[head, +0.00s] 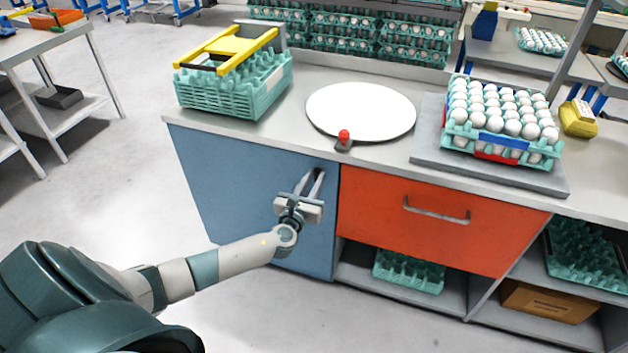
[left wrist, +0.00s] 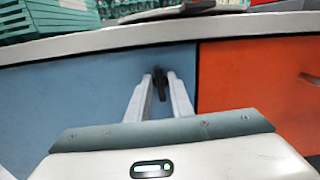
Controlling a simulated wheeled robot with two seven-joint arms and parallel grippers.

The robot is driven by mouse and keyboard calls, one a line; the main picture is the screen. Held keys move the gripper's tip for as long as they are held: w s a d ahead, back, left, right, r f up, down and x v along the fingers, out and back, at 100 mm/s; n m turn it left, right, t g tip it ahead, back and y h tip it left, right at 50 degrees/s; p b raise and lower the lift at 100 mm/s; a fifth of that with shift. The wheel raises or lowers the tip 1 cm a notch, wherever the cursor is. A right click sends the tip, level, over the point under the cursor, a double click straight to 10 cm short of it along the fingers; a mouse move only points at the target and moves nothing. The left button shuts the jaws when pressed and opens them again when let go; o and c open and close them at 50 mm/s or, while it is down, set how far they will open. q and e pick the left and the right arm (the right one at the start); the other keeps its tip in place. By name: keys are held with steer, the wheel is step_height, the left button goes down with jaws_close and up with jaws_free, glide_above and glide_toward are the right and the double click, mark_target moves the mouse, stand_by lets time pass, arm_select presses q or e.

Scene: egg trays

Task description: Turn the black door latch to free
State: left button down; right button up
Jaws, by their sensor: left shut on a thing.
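The black door latch (left wrist: 160,84) stands near the upper right of the blue door (left wrist: 75,95). In the left wrist view it is a dark bar, upright or nearly so, between my left gripper's (left wrist: 161,80) two pale fingers. The fingers are shut on it. In the head view my left gripper (head: 314,178) reaches to the blue door (head: 240,185) near its right edge, and the fingers hide the latch. My right gripper is in neither view.
An orange drawer (head: 430,220) with a metal handle (head: 436,212) is right of the blue door. On the counter (head: 390,155) above are a white disc (head: 360,108), a red-knobbed lever (head: 344,139), a green crate (head: 240,92) and a tray of eggs (head: 505,145). Open shelves are below the drawer.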

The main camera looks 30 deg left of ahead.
arm_select(q)
steer(key=shift+f, duration=0.15)
steer(key=shift+n+b, duration=0.85)
steer(key=shift+n, duration=0.35)
steer(key=shift+a+f+n+b, duration=0.15)
steer(key=shift+n+b, duration=1.1)
steer(key=shift+n, duration=2.55)
steer(key=shift+a+n+b, duration=0.2)
steer(key=shift+n+b, duration=1.05)
steer(key=shift+n, duration=2.55)
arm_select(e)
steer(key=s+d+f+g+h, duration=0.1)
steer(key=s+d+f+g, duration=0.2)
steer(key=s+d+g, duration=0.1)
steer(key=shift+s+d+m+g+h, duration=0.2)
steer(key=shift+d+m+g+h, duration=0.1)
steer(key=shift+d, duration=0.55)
